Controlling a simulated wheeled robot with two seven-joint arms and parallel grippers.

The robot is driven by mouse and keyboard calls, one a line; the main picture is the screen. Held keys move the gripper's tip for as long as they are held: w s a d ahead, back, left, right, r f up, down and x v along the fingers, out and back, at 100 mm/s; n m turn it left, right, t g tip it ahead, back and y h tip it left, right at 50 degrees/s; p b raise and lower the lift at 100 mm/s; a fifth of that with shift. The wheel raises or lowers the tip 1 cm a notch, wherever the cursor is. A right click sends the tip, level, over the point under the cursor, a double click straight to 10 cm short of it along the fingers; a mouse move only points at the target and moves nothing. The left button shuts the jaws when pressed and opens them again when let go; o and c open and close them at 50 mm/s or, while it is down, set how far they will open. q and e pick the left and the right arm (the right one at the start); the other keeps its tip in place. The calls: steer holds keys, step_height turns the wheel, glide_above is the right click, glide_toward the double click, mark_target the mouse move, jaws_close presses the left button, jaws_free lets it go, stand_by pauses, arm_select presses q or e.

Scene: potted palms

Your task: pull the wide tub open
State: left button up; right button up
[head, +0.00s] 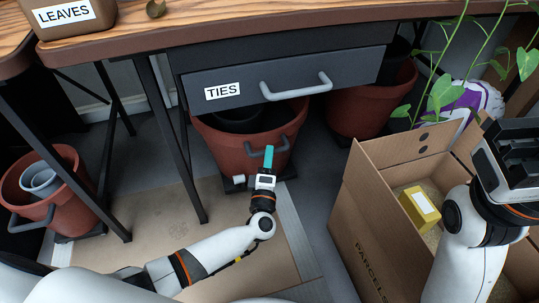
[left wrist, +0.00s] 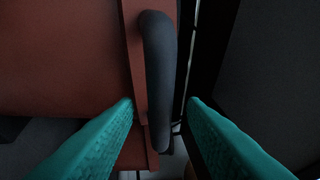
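A wide terracotta-red tub (head: 229,149) stands on the floor under the drawer, with a dark pot inside it. Its grey bar handle (head: 284,146) faces me; in the left wrist view the handle (left wrist: 159,60) runs upright, close ahead. My left gripper (head: 268,152) is at this handle. In the left wrist view its two teal fingers (left wrist: 161,102) are apart, one on each side of the handle's lower part. I cannot tell whether they touch it. My right gripper (head: 518,152) is at the right edge, above the cardboard box, away from the tub; its fingers are unclear.
A grey drawer labelled TIES (head: 250,80) hangs above the tub. Table legs (head: 170,140) stand left of my left arm. An open cardboard box (head: 365,215) holds a yellow box (head: 420,207). Other tubs stand left (head: 70,200) and right (head: 365,118).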

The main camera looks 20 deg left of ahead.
arm_select(q)
steer(key=shift+x, duration=1.25)
jaws_close()
